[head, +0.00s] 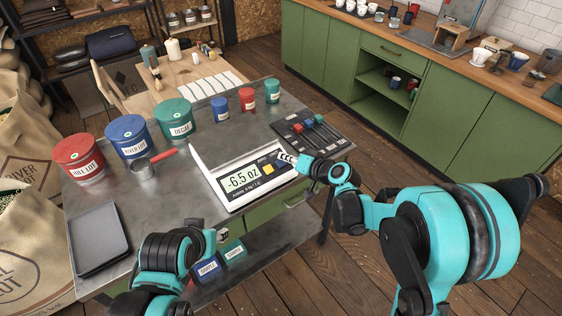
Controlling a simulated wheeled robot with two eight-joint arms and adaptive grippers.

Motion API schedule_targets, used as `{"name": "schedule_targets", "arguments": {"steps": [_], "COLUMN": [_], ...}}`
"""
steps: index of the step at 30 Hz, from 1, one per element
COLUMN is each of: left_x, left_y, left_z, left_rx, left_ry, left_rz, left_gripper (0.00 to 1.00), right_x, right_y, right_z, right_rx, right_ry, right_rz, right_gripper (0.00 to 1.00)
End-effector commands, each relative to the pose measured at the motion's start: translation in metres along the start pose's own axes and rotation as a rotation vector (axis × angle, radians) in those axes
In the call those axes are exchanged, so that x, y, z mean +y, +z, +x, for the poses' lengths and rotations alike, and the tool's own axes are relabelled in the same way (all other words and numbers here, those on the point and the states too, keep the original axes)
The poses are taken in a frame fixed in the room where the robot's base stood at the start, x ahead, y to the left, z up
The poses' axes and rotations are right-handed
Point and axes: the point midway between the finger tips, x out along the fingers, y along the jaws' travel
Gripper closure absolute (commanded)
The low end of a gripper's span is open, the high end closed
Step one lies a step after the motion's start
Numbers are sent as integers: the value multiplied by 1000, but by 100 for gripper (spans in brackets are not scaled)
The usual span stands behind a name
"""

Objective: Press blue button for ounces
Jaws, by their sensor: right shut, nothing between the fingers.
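The scale (215,179) is a white unit on the steel table, and its display (243,178) reads -6.5 oz. A yellow button (268,169) shows to the right of the display. My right gripper (284,158) is shut and empty, its tips over the right end of the scale's button panel. I cannot make out a blue button; the fingertips cover part of the panel there. Whether the tips touch the panel is not clear. My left gripper (223,236) is in front of the table's near edge, mostly hidden by its own wrist, so its fingers cannot be read.
On the steel table (108,195) stand red, blue and green tins (127,137), smaller tins (246,99), a red-handled scoop (146,168), a dark tray (99,239) and a slider panel (313,134). Sacks (28,160) stand left. Green cabinets (345,60) stand behind.

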Motion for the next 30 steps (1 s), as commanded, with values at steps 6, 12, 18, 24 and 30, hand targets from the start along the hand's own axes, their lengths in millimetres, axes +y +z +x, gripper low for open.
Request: {"name": "schedule_targets", "arguments": {"steps": [6, 12, 18, 24, 30], "left_x": [0, 0, 0, 0, 0], "left_y": [-11, -18, -17, -17, -17], "left_z": [-16, -25, -24, -24, -24], "left_rx": [0, 0, 0, 0, 0], "left_ry": [0, 0, 0, 0, 0], "left_rz": [0, 0, 0, 0, 0], "left_gripper": [60, 60, 60, 60, 60], "right_x": [-13, -21, -21, -21, -21], "right_y": [-14, -22, -21, -21, -21], "right_z": [-17, -29, -29, -29, -29], "right_rx": [0, 0, 0, 0, 0], "right_ry": [1, 1, 0, 0, 0], "right_rz": [1, 1, 0, 0, 0], "right_gripper": [100, 100, 100, 100, 100]}}
